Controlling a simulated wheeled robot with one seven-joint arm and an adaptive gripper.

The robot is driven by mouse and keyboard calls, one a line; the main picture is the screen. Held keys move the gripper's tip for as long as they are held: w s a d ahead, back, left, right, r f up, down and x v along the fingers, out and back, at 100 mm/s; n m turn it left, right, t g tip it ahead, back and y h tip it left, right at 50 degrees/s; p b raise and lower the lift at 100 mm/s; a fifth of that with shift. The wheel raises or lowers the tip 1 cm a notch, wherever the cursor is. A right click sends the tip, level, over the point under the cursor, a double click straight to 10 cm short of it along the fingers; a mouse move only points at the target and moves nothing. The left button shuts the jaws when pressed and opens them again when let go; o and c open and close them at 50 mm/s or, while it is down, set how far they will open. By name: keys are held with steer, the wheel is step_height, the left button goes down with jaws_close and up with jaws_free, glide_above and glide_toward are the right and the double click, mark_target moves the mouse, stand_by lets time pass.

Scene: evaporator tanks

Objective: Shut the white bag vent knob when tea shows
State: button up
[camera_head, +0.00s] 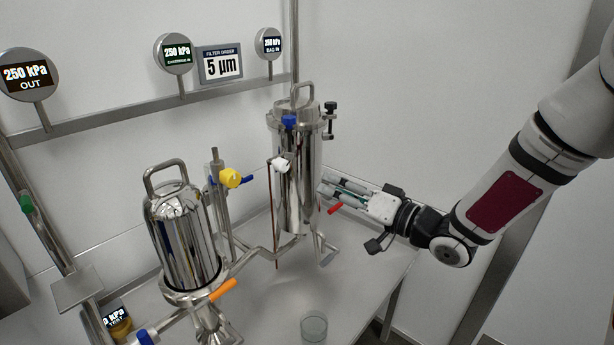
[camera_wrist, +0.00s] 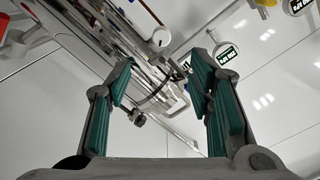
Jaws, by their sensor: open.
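The white knob (camera_head: 282,163) sits on the left front of the tall steel bag housing (camera_head: 297,190). A thin reddish-brown line (camera_head: 273,215) runs down from beside the knob toward the table. A round white knob, probably the same one, shows in the wrist view (camera_wrist: 161,37), beyond my fingertips. My gripper (camera_head: 332,188) is open at the right side of the housing, pointing left. The wrist view shows its green-padded fingers (camera_wrist: 162,75) spread, with nothing held between them. The gripper is apart from the white knob, and its exact distance from the housing is hard to tell.
A shorter steel housing (camera_head: 182,240) stands at left, with a yellow knob (camera_head: 230,178) behind it. A red handle (camera_head: 335,208) is just below my gripper. A glass (camera_head: 314,326) stands at the table front. Gauges read 250 kPa.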

mark_target(285, 167)
steer(key=b+x, duration=0.2)
steer(key=x, duration=1.1)
steer(key=shift+w+a+r+b, duration=0.15)
steer(key=shift+w+a+b, duration=0.1)
steer(key=shift+b, duration=0.1)
steer(key=shift+c, duration=0.6)
jaws_close()
